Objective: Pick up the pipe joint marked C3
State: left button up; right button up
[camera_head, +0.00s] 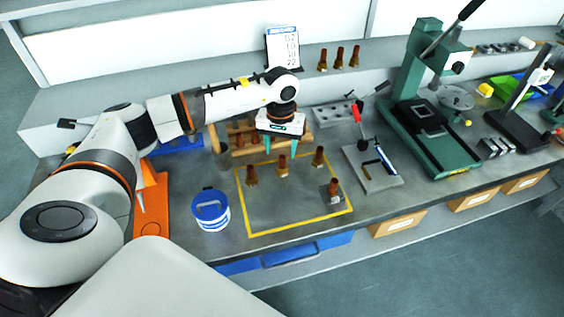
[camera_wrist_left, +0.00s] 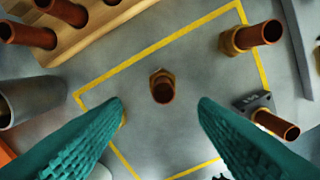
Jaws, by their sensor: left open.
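Copper-brown pipe joints with brass-coloured bases stand upright inside a yellow-taped square (camera_head: 243,205): a left one (camera_head: 252,176), a middle one (camera_head: 282,166) and a right one (camera_head: 319,157). Another pipe joint (camera_head: 333,188) stands on a small dark plate with a pale label near the front right. I cannot read which is C3. My left gripper (camera_head: 281,147) is open and empty, pointing down above the middle joint. In the left wrist view, that middle joint (camera_wrist_left: 162,87) shows between the teal fingers, apart from both; the left finger mostly hides the left joint. My right gripper is not in view.
A wooden rack (camera_head: 243,149) with more pipe joints stands behind the square. A blue-and-white tub (camera_head: 211,210) is on its left. A toggle-clamp fixture (camera_head: 372,165) and a green press (camera_head: 436,140) stand to the right. Several joints stand on the back shelf.

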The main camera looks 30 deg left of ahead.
aim_at(282, 157)
pick_arm(q)
jog(key=shift+w+f, duration=0.15)
jog(key=shift+f, duration=0.35)
jog(key=f+p, duration=0.2)
jog(key=shift+w+f, duration=0.3)
jog(key=shift+f, duration=0.05)
notch_tip(282, 157, down, 2)
jog(key=shift+s+f+p, duration=0.1)
jog(key=shift+f+p, duration=0.05)
jog(key=shift+p, duration=0.35)
jog(key=shift+f, duration=0.45)
jog(key=shift+c, duration=0.3)
jog(key=c, duration=0.9)
grip_shut()
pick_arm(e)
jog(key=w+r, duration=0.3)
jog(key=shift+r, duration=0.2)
pick_arm(q)
jog(key=shift+r, duration=0.2)
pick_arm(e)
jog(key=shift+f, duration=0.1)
